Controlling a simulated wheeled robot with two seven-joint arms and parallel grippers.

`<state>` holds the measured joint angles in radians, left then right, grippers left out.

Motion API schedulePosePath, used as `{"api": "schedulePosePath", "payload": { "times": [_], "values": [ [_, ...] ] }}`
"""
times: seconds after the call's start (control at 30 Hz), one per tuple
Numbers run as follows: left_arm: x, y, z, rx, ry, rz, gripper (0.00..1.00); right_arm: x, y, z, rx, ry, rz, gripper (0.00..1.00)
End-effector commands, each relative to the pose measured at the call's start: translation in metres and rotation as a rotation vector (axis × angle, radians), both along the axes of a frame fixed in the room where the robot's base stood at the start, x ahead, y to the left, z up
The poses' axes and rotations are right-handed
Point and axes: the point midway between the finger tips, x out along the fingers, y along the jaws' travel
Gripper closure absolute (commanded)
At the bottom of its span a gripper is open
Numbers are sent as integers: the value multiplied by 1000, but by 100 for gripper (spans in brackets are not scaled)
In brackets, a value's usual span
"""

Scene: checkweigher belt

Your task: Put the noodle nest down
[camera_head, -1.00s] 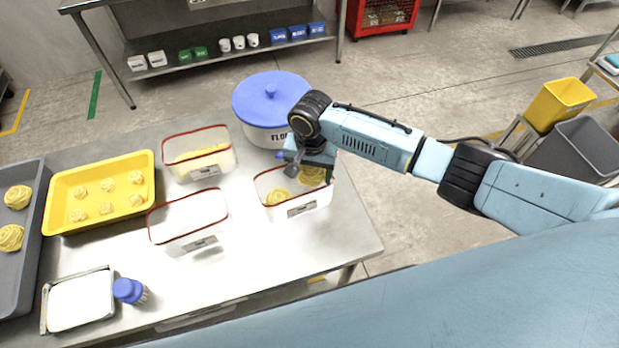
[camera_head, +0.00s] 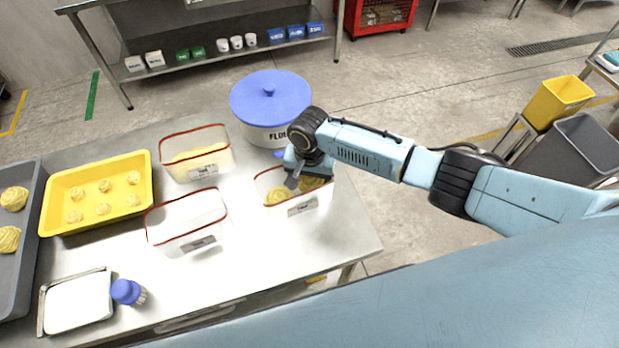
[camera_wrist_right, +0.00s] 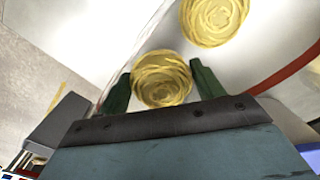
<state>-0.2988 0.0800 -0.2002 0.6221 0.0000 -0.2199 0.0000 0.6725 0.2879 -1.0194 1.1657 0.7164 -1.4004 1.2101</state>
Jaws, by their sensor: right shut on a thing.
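A clear tub with a red rim (camera_head: 323,201) stands at the right end of the steel table in the head view. My right gripper (camera_head: 310,178) reaches down into this tub, its fingers mostly hidden by the wrist and the tub wall. In the right wrist view, its two dark green fingers (camera_wrist_right: 163,88) are shut on a yellow noodle nest (camera_wrist_right: 162,80), one finger on each side. Another noodle nest (camera_wrist_right: 213,20) lies just beyond it inside the tub; it also shows in the head view (camera_head: 277,196). Whether the held nest touches the tub floor I cannot tell. My left gripper is out of view.
A blue-lidded flour bin (camera_head: 270,100) stands close behind the tub. An empty red-rimmed tub (camera_head: 187,215) and one with yellow contents (camera_head: 195,152) stand to the left. Further left are a yellow tray (camera_head: 98,192) of small nests and a grey tray (camera_head: 22,270).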

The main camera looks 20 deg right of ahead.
Motion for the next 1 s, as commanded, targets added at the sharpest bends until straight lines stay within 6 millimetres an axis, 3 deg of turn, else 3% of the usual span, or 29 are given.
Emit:
{"api": "schedulePosePath", "payload": {
  "times": [0.1, 0.33, 0.47, 1.0],
  "values": [
    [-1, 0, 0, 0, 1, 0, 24, 0, 0, 1, 1, 0, 0, 24],
    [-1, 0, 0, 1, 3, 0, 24, 0, 0, 1, 0, -1, 0, 24],
    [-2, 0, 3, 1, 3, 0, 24, 1, 0, 12, 0, -2, 1, 24],
    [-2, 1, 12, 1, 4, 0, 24, 1, 1, 118, 3, -3, 0, 24]
  ]
}}
